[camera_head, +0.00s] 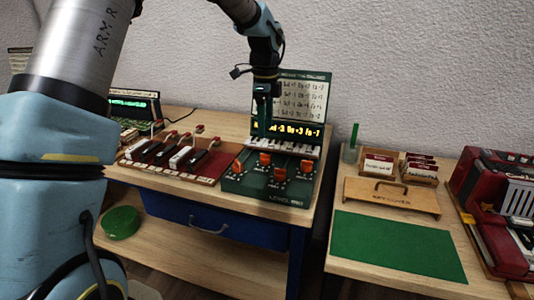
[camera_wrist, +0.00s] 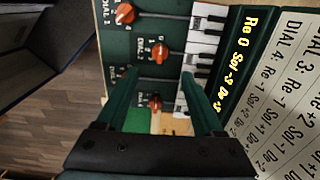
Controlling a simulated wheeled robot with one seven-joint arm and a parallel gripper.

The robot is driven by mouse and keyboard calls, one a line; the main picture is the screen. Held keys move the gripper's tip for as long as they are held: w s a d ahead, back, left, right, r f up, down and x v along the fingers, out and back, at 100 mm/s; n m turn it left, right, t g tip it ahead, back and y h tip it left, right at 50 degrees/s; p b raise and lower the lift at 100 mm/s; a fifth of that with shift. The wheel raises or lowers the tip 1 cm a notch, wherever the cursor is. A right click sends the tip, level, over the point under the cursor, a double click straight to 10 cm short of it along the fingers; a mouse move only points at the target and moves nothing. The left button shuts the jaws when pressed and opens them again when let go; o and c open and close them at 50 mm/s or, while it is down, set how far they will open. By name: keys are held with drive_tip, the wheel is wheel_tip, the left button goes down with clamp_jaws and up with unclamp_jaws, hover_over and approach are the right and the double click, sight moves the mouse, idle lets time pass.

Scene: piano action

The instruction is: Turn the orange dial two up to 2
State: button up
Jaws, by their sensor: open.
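The green box (camera_head: 247,184) carries several orange dials. The second dial from the left (camera_head: 265,158) sits near the keys in the head view; I take it as dial two. It also shows in the wrist view (camera_wrist: 159,52), just beyond my fingertips. My gripper (camera_wrist: 158,75) is open and empty, its fingers apart above the panel; it also shows above the box in the head view (camera_head: 264,128). Another dial (camera_wrist: 155,101) shows between the fingers, and one (camera_wrist: 125,13) at the top. Small numbers around the dials are not clearly readable. The left finger hides part of the panel.
Piano keys (camera_head: 295,149) and a lit yellow display (camera_head: 290,131) stand behind the dials, below an upright instruction card (camera_head: 301,98). A wooden key model (camera_head: 174,155) is left of the box. A green mat (camera_head: 398,245) lies on the right table.

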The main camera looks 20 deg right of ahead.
sight(265, 159)
wheel_tip(265, 159, down, 9)
drive_tip(key=shift+a+f+p, duration=0.1)
drive_tip(key=shift+f+p, duration=0.05)
drive_tip(key=shift+p, duration=0.8)
clamp_jaws()
